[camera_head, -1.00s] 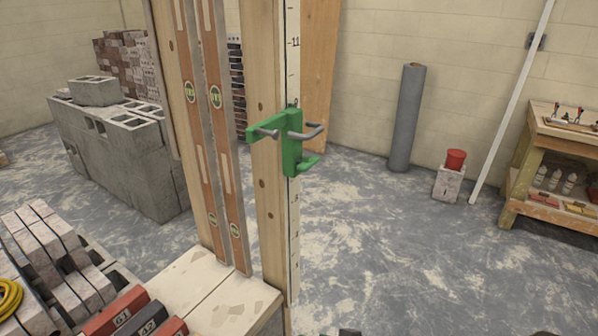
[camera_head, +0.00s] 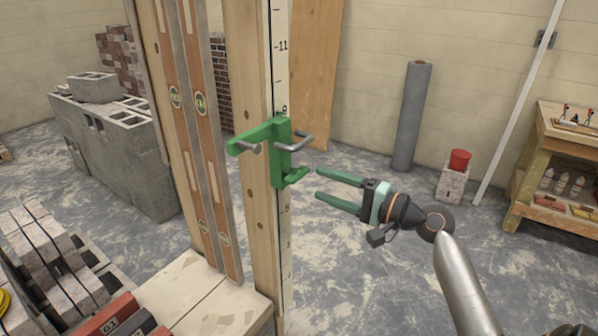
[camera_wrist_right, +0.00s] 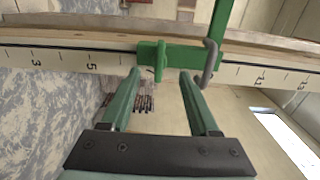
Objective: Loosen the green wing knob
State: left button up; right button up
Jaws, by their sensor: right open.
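The green wing knob (camera_head: 297,178) sticks out at the lower right of a green bracket (camera_head: 278,150) with grey hooks, fixed on an upright wooden post with a measuring scale. My right gripper (camera_head: 318,183) is open and empty just to the right of the knob, its fingers pointing left toward it, with a small gap. In the right wrist view, the wing knob (camera_wrist_right: 160,62) appears as a short green bar between and just beyond the two fingertips (camera_wrist_right: 160,74). My left gripper is out of view.
The post (camera_head: 250,200) stands beside two spirit levels (camera_head: 203,160) on a pale block ledge. A grey roll (camera_head: 410,115), a red cup (camera_head: 459,160) on a block and a wooden shelf (camera_head: 530,165) stand farther right. The floor between is open.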

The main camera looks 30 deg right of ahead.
aim_at(302, 177)
jog(key=p+x, duration=0.1)
jog(key=x, duration=0.6)
jog(key=shift+w, duration=0.15)
grip_shut()
dwell(0.3)
